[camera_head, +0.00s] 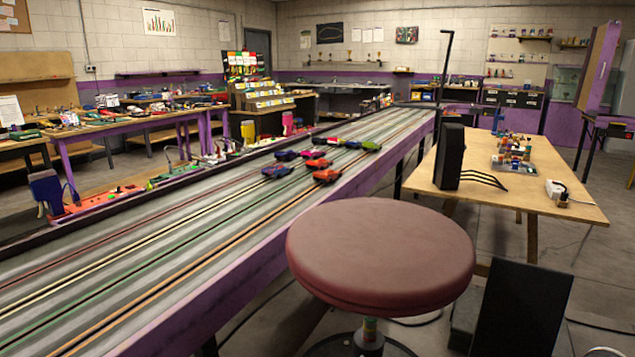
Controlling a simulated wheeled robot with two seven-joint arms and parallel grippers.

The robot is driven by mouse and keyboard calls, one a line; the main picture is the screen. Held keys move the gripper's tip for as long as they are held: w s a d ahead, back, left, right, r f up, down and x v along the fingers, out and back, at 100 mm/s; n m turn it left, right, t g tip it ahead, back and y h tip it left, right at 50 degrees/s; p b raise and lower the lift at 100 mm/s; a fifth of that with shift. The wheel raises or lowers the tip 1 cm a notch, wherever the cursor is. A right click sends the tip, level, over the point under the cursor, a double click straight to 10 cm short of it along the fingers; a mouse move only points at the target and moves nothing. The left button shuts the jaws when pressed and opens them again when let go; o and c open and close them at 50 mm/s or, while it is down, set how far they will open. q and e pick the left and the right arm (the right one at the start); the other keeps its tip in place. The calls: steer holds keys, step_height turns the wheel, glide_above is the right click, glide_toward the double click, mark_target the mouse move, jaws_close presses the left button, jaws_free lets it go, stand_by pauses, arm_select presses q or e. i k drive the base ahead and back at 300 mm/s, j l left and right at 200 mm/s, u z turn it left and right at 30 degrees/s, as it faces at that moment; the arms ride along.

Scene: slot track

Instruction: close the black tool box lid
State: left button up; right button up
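I cannot make out a black tool box for certain. A flat black panel (522,308) stands tilted at the bottom right, beyond the stool, with a low dark part at its left side; its lower end is cut off by the frame edge. A black upright block (449,157) stands on the left part of the wooden table, with thin dark bars beside it. I cannot tell whether either one is the tool box or its lid. Neither of my grippers is in view.
A round dark red stool (380,255) stands close in front. The slot track (180,240) with several toy cars runs from lower left to the back. The wooden table (575,200) at right holds small coloured items and a white power strip (565,192). Cables lie on the floor.

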mark_target(523, 308)
steer(key=k+l, duration=0.2)
steer(key=k, duration=0.2)
steer(key=k+l, duration=0.2)
steer(key=k, duration=0.2)
